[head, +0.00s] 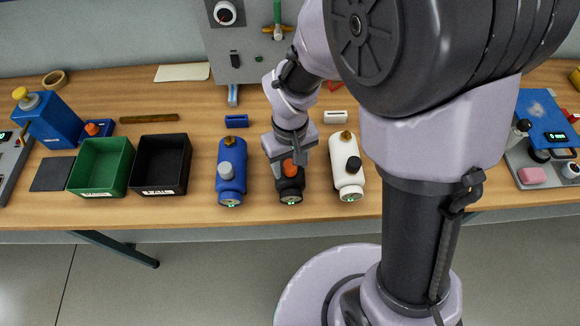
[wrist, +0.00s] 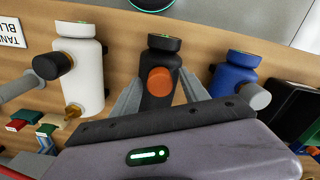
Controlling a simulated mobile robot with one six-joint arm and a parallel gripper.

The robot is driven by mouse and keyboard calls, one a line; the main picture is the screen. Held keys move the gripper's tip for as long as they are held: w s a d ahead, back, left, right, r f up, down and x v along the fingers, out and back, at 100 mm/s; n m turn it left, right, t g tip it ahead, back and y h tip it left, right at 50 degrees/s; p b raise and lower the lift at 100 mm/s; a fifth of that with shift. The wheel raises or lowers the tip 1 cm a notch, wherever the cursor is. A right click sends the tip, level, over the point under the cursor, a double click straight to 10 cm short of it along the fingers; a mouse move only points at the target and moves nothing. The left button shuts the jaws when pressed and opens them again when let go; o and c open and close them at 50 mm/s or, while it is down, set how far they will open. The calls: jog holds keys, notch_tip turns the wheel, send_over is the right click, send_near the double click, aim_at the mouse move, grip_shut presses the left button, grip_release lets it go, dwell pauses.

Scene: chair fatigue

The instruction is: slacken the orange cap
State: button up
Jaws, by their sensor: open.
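The orange cap (head: 289,167) sticks out from the side of a black cylinder (head: 291,190), the middle one of three lying on the table. In the wrist view the orange cap (wrist: 160,81) faces the camera on the black cylinder (wrist: 160,58). My gripper (head: 290,157) is above the black cylinder, close to the cap. In the wrist view my gripper (wrist: 158,85) is open, with one finger on each side of the cap and black cylinder. I see no clear contact between the fingers and the cap.
A blue cylinder (head: 231,165) with a grey cap lies to the left, and a white cylinder (head: 346,165) with a black cap to the right. Green (head: 101,165) and black (head: 161,163) bins stand farther left. A grey panel (head: 245,40) stands behind.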

jog(key=shift+f+m+b, duration=0.25)
jog(key=shift+m+b, duration=0.05)
jog(key=shift+m, duration=0.5)
jog(key=shift+r+m, duration=0.2)
jog(key=shift+m, duration=0.3)
jog(key=m+b, duration=0.1)
jog(key=m, duration=0.2)
jog(key=shift+f+b, duration=0.2)
jog(key=shift+b, duration=0.1)
jog(key=shift+r+m, duration=0.15)
jog(key=shift+m, duration=0.35)
jog(key=c, duration=0.7)
jog(key=shift+n, duration=0.7)
